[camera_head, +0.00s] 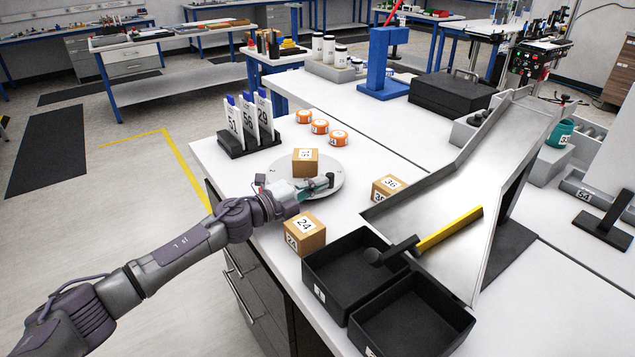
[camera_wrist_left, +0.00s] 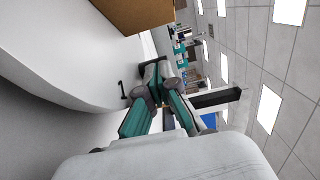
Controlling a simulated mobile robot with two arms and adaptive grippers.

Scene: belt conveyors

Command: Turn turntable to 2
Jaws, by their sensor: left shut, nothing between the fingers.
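The turntable (camera_head: 331,162) is a pale round disc on the white workbench. A brown numbered box (camera_head: 304,160) sits on it, and the box also shows at the top of the left wrist view (camera_wrist_left: 135,12). Small digits mark the disc; a 2 seems to show at its left side. My left gripper (camera_head: 326,182) is shut and empty at the disc's near edge, in front of the box. Its closed fingers show in the left wrist view (camera_wrist_left: 153,72) beside the disc's rim (camera_wrist_left: 100,70). I cannot tell whether they touch it. My right gripper is not in view.
Boxes numbered 24 (camera_head: 304,234) and 36 (camera_head: 388,186) stand near the disc. Behind it are a card rack (camera_head: 236,148) and orange-sided round pieces (camera_head: 339,138). Black trays (camera_head: 345,245), a hammer (camera_head: 448,228) and a metal chute (camera_head: 440,180) stand to the right.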

